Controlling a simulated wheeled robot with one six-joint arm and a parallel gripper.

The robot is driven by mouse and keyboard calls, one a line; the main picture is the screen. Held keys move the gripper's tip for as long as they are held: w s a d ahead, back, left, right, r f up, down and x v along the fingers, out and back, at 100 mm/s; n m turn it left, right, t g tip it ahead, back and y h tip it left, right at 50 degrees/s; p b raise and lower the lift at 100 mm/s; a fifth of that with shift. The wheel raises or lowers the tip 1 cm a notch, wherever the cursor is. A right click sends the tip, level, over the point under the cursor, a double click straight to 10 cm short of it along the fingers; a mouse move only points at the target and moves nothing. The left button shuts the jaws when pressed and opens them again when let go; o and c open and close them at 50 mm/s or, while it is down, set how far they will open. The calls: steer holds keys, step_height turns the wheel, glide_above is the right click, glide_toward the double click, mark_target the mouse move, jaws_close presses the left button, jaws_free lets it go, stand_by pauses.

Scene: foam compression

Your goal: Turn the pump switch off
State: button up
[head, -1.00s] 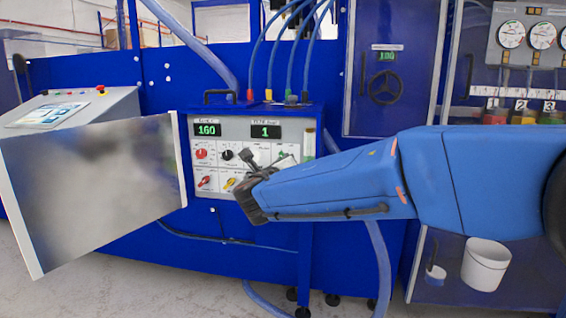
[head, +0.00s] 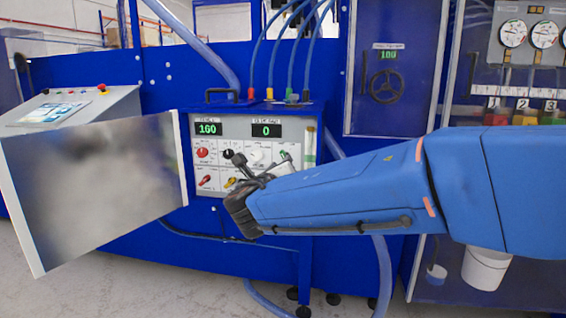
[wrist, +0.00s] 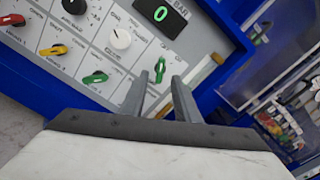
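The control panel (head: 231,128) on the blue cabinet holds several knobs and switches. In the wrist view a green switch (wrist: 159,70) sits at the lower right of the panel. Another green switch (wrist: 95,77) is to its left. Their labels are too small to read, so I cannot tell for sure which one is the pump switch. My gripper (wrist: 161,76) is open and empty, its two fingers apart, with the left fingertip close to the right-hand green switch. Contact cannot be told. In the head view my gripper (head: 234,158) hides the panel's lower right.
The panel's displays read 160 (head: 208,129) and 0 (head: 266,130). A white knob (wrist: 120,38), yellow switch (wrist: 53,50) and red switch (wrist: 12,20) are nearby.

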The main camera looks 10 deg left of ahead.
steer(key=s, duration=1.2)
steer(key=shift+s, duration=0.25)
